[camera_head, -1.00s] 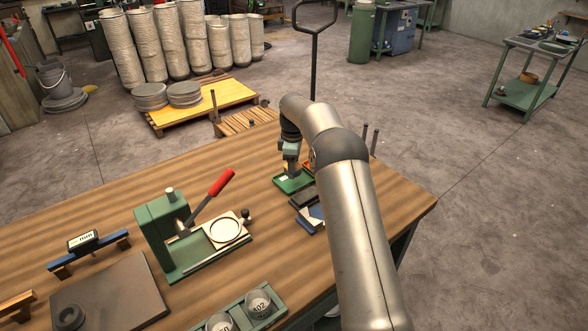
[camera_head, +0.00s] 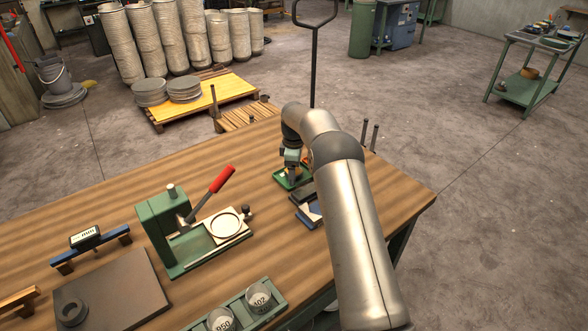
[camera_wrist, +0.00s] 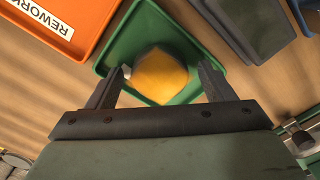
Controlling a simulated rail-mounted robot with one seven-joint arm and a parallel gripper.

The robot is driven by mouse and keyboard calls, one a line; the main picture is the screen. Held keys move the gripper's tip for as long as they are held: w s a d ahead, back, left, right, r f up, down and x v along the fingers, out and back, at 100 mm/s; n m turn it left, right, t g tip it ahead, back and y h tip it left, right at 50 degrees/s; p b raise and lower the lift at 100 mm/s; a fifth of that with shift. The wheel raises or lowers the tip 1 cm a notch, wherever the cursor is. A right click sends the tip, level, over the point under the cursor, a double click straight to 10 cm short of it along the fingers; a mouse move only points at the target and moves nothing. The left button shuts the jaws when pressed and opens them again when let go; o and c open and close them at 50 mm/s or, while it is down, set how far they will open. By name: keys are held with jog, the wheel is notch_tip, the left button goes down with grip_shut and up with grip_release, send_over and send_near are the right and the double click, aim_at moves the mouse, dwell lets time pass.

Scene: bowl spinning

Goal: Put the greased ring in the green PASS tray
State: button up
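The green tray (camera_head: 281,184) stands at the back right of the bench, partly hidden by my gripper; its PASS label is not readable. My gripper (camera_head: 292,177) is low over it. In the wrist view, my gripper (camera_wrist: 158,70) is open, its fingers on either side of a yellow-orange piece (camera_wrist: 160,77) with visible gaps. This piece appears within the green tray's rim (camera_wrist: 147,10). Its form is unclear, so I cannot tell if it is the greased ring. A dark ring (camera_head: 72,312) lies on a grey plate (camera_head: 120,290) at front left.
An orange REWORK tray (camera_wrist: 75,12) adjoins the green tray. Dark and blue items (camera_head: 308,209) lie just in front. A green press with a red lever (camera_head: 221,179) stands mid-bench.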

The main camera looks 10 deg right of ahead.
jog(key=shift+r, duration=0.1)
notch_tip(320, 180, up, 12)
jog(key=b, duration=0.1)
jog(key=s+r+m, duration=0.3)
jog(key=s+r, duration=0.4)
jog(key=s, duration=0.2)
jog(key=s+f+m, duration=0.2)
jog(key=s+m, duration=0.3)
jog(key=s, duration=1.4)
jog(key=s+f+m, duration=0.2)
jog(key=s+m, duration=0.4)
jog(key=s, duration=1.3)
jog(key=shift+s+f+t, duration=0.35)
jog(key=shift+s+t, duration=0.05)
